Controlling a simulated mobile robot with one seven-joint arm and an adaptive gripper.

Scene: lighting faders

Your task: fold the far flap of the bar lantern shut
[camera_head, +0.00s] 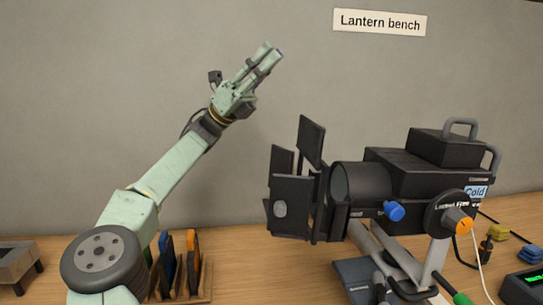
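The bar lantern (400,178) is a black stage light on the bench, facing left, with a blue "Cold" label and black flaps round its front. One tall flap (311,142) stands up at the top. Another flap (281,168) shows behind, on the far side, sticking out forward and partly hidden. A near flap (310,207) with a pale grey disc covers part of the front. My gripper (270,52) is raised above and left of the flaps, pointing up and right, touching nothing. Its fingers look close together from this angle, so their opening is unclear.
A blue knob (395,211) and an orange-tipped dial (463,222) sit on the lantern's near side. A sign (380,22) reads "Lantern bench". The air between gripper and flaps looks clear.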

